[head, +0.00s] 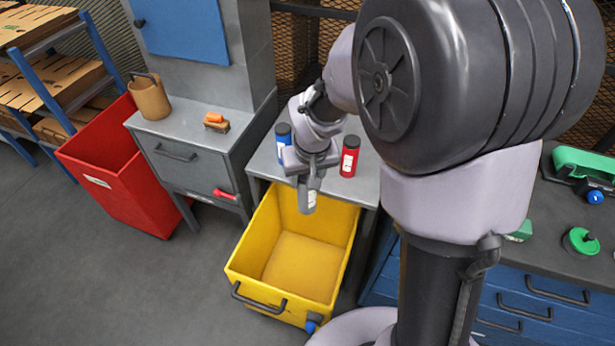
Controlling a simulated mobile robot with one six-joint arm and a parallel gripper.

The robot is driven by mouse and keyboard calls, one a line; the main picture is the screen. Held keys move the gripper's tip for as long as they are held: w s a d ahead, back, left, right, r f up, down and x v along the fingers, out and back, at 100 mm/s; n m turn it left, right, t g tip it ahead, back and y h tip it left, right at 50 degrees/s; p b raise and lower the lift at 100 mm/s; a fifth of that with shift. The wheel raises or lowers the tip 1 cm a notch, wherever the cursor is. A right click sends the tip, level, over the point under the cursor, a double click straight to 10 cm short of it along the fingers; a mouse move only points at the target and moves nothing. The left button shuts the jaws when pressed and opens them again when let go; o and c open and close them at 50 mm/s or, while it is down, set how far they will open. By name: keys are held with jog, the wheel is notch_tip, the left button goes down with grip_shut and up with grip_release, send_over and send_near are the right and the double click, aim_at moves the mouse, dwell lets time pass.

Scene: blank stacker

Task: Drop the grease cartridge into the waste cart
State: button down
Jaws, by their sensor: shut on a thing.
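My gripper (309,183) points down and is shut on a grey cylinder with a pale label, which looks like the grease cartridge (311,202). In the head view the cartridge shows over the back part of an open yellow cart (255,238), apart from its floor. The yellow cart has a dark front handle and looks empty inside; it is likely the waste cart, though no readable label shows. My fingers hide the top of the cartridge.
A blue canister (283,137) and a red canister (349,160) stand on the grey bench behind the cart. A red bin (118,190) stands at left beside a grey cabinet (185,160) with a brown jug (150,98). Open floor lies front left.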

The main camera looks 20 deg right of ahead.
aim_at(304, 194)
jog(key=w+f+m+b, duration=0.2)
jog(key=f+b, duration=0.4)
jog(key=f, duration=1.6)
jog(key=shift+w+f+m+h+b, duration=0.3)
jog(key=shift+w+f+b, duration=0.1)
jog(key=shift+w, duration=0.2)
jog(key=shift+r, duration=0.1)
jog(key=c, duration=0.6)
grip_release()
jog(key=shift+c, duration=0.2)
jog(key=p+v, duration=0.7)
jog(key=v, duration=1)
jog(key=shift+r, duration=0.3)
